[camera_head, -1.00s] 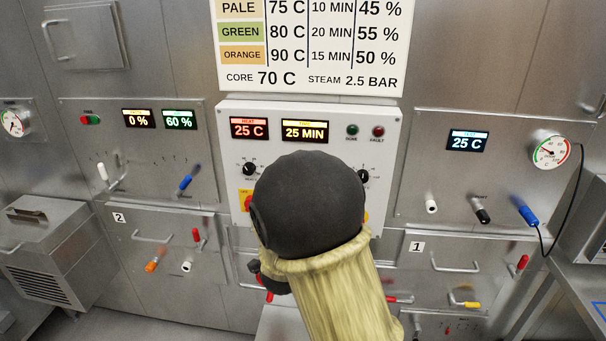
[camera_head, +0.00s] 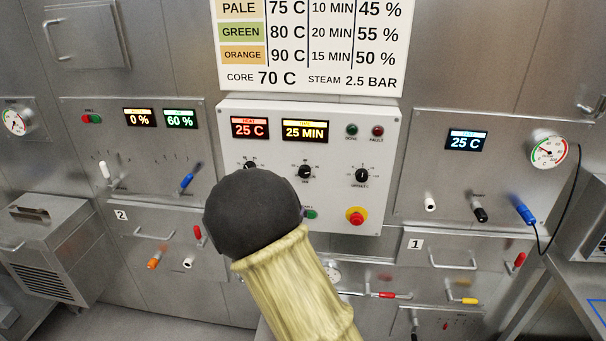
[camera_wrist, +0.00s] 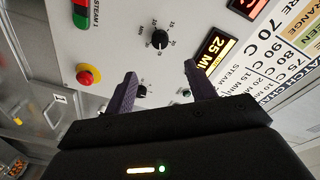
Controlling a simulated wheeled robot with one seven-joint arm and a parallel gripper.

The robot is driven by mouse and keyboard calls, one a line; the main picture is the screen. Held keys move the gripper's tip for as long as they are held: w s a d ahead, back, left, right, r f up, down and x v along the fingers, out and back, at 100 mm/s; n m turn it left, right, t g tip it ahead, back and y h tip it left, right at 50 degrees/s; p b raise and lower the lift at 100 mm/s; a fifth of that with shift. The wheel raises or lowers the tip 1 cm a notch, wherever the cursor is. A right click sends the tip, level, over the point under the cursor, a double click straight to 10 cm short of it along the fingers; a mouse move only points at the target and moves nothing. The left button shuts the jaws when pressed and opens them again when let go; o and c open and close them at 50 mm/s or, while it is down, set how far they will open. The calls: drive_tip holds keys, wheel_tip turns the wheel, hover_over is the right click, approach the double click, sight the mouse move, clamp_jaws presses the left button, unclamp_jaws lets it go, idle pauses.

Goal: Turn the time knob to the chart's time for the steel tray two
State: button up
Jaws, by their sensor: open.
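The time knob (camera_head: 305,172) is black, with a number scale, in the middle of the white control panel (camera_head: 229,150) below the yellow display (camera_head: 305,130) reading 25 MIN. It also shows in the wrist view (camera_wrist: 160,40), clear of my fingers. My gripper (camera_wrist: 158,84) is open and empty; the right-hand knob (camera_wrist: 140,91) shows beyond the fingers. In the head view my dark wrist covers the panel's lower left, and the fingers are hidden. The chart (camera_head: 310,60) lists pale 10 MIN, green 20 MIN, orange 15 MIN. No steel tray two is recognizable.
The red stop button (camera_head: 356,216) and a green switch (camera_head: 310,214) sit low on the panel. The red display (camera_head: 250,128) reads 25 C. Steel doors numbered 2 (camera_head: 121,215) and 1 (camera_head: 415,244) flank the panel below, with projecting handles and coloured levers.

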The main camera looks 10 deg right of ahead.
sight(304, 174)
drive_tip(key=p+x, duration=0.4)
drive_tip(key=x, duration=1)
drive_tip(key=shift+p, duration=0.35)
drive_tip(key=c, duration=1)
